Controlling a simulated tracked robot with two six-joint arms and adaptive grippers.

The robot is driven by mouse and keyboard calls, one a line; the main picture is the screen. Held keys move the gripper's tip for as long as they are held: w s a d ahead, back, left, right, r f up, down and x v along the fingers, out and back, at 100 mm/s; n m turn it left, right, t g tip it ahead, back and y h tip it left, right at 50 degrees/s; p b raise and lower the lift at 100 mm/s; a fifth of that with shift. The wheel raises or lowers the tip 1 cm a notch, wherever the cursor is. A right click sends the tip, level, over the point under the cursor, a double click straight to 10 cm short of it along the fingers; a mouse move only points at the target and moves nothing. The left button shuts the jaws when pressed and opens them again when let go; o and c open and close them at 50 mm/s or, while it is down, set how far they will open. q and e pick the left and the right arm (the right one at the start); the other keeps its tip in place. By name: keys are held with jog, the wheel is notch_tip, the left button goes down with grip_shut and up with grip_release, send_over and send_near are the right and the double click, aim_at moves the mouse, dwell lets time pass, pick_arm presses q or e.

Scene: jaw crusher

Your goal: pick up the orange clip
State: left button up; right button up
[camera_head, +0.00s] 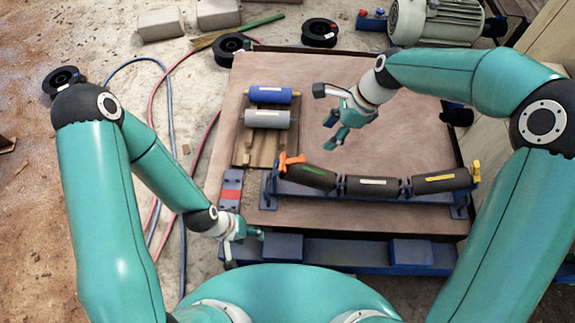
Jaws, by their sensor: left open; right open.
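The orange clip (291,161) sits at the left end of a dark blue roller frame (320,192), beside the end of the leftmost dark roller (311,176). My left gripper (246,238) is open and empty, low and to the left of the clip, near the front edge of the board. My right gripper (340,124) is open and empty above the board, up and to the right of the clip and apart from it. A yellow clip (475,171) sits at the right end of the same frame.
A wooden pallet (257,147) with a blue roller (270,95) and a grey roller (267,118) lies behind the orange clip. Black spools (319,32), hoses and a motor (436,20) surround the board. The board's right rear area (415,125) is clear.

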aim_at(303, 158)
jog(key=b+x, duration=0.1)
jog(key=x, duration=1)
jog(key=shift+a+b, duration=0.1)
jog(key=shift+b, duration=0.25)
jog(key=shift+w+b+x, duration=0.2)
jog(key=shift+b+x, duration=0.05)
jog(key=shift+x, duration=1.1)
jog(key=shift+w+b+x, duration=0.15)
jog(key=shift+b+x, duration=0.1)
jog(key=shift+x, duration=1.15)
jog(key=shift+a+r, duration=0.1)
grip_shut()
